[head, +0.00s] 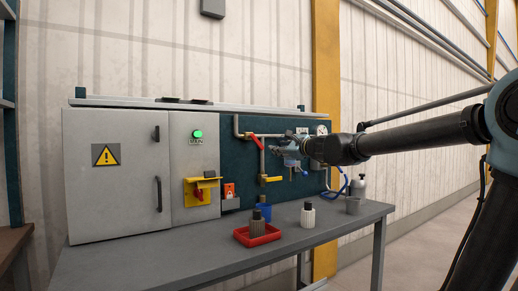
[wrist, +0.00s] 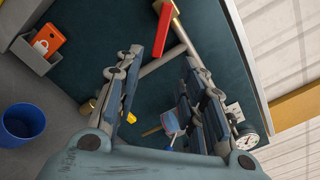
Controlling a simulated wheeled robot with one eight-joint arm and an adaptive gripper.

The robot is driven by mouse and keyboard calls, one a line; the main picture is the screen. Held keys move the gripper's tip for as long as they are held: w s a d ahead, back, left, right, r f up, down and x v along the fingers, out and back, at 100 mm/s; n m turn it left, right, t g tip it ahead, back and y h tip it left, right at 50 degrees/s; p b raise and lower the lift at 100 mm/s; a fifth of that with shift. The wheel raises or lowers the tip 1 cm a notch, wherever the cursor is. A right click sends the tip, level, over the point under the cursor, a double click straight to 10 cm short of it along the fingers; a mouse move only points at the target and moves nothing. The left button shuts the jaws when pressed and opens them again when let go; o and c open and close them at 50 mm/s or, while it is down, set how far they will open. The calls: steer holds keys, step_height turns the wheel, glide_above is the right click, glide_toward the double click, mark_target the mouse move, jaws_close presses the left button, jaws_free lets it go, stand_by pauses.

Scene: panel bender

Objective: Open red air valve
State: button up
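The red valve handle (head: 257,142) is on the pipework at the upper left of the dark teal panel (head: 228,150). In the wrist view the red handle (wrist: 163,31) is a straight bar slanting beside the pipe, close to the tip of the left finger. My gripper (head: 277,150) is just right of the red handle in the head view. In the wrist view my gripper (wrist: 174,48) has its fingers spread, with pipe visible between them and nothing held. I cannot tell whether a finger touches the handle.
A yellow handle (head: 271,179) sits lower on the panel. A pressure gauge (wrist: 247,137) is to the right. A grey cabinet (head: 112,170) stands at left. The bench (head: 190,250) carries a red tray (head: 242,236), a blue cup (head: 264,211) and several small containers.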

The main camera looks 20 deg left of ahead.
mark_target(260, 145)
steer(key=x, duration=1.5)
steer(key=shift+a, duration=0.15)
jaws_close()
